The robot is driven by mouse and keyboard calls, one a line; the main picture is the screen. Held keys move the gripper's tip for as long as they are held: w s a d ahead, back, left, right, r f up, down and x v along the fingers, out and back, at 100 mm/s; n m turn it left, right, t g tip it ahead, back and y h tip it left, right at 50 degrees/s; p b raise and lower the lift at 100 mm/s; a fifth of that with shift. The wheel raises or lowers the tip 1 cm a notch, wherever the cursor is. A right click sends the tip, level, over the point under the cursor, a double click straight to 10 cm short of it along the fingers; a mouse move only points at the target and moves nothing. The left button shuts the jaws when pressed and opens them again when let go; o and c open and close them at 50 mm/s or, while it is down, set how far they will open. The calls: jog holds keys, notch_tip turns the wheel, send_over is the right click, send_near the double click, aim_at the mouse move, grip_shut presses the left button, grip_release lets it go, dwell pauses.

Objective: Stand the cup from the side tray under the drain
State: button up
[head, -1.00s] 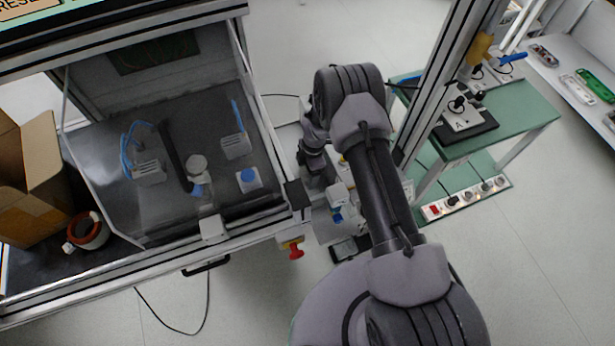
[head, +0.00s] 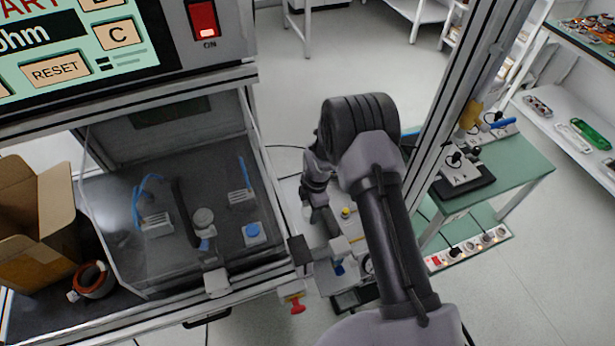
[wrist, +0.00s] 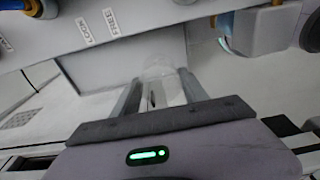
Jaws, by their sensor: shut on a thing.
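In the wrist view my gripper (wrist: 160,88) is shut on a clear, see-through cup (wrist: 160,70), which shows faintly between the two fingers. The cup's rim and base are hard to make out. It is close to a pale panel (wrist: 140,15) labelled LOCK and FREE. In the head view my wrist hangs over the small side unit (head: 352,243); the fingers and cup cannot be made out there. I cannot tell which fitting is the drain, and I cannot make out the side tray.
A bench with a clear-fronted enclosure (head: 217,283) stands left of my arm. A red knob (head: 297,308) sticks out at its corner. An upright metal post (head: 440,130) and a green table (head: 505,170) stand to the right. Open floor (head: 500,300) lies at the lower right.

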jog(key=s+d+r+m+b, duration=0.1)
jog(key=s+d+r+m, duration=0.2)
jog(key=r+m, duration=0.3)
jog(key=s+d+r+m+t+h+b, duration=0.1)
jog(key=s+d+r+m, duration=0.3)
jog(key=r+m, duration=0.3)
jog(key=s+d+r+m+b, duration=0.1)
jog(key=s+d+r+m, duration=0.2)
jog(key=r+m, duration=0.3)
jog(key=d+m, duration=0.1)
jog(key=m, duration=0.1)
jog(key=shift+s+r+m+t, duration=0.2)
jog(key=shift+m+t, duration=0.1)
jog(key=shift+t, duration=0.1)
